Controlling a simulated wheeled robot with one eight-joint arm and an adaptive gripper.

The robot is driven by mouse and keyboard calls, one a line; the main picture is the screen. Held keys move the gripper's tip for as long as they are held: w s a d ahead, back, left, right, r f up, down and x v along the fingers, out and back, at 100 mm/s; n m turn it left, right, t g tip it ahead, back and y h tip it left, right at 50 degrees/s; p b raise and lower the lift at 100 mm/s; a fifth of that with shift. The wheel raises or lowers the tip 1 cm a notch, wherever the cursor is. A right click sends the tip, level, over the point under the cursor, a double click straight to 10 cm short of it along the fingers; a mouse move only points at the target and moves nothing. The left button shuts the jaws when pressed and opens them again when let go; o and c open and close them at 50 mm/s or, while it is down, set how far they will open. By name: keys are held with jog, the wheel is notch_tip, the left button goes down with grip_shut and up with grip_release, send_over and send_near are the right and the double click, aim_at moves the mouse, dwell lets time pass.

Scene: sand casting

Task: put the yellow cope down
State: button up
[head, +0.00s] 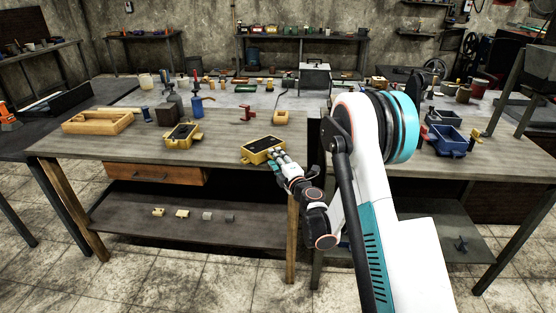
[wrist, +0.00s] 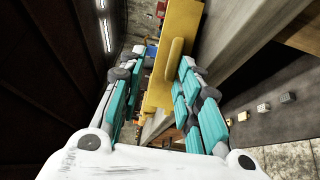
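The yellow cope (head: 263,150), a box-shaped frame with a dark top, is at the front edge of the workbench, just beyond my gripper (head: 279,156). It looks to be at bench-top level; its underside is hidden, so full contact is unclear. In the wrist view, the yellow cope (wrist: 183,25) runs down from the top, and its rounded lug lies between my fingers, nearer the right one. The fingers look spread, with a visible gap beside the left one. A similar yellow flask half (head: 183,135) with a dark filling sits on the bench to the left.
On the workbench (head: 90,148) are a yellow wooden frame (head: 97,121), a dark block (head: 167,114), a blue bottle (head: 197,107), a red clamp-like piece (head: 247,112) and a small yellow box (head: 281,118). Bare bench top lies between both yellow flask pieces.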

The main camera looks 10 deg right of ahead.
jog(key=o, duration=1.7)
jog(key=shift+r, duration=0.1)
notch_tip(320, 180, up, 10)
jog(key=shift+f, duration=0.1)
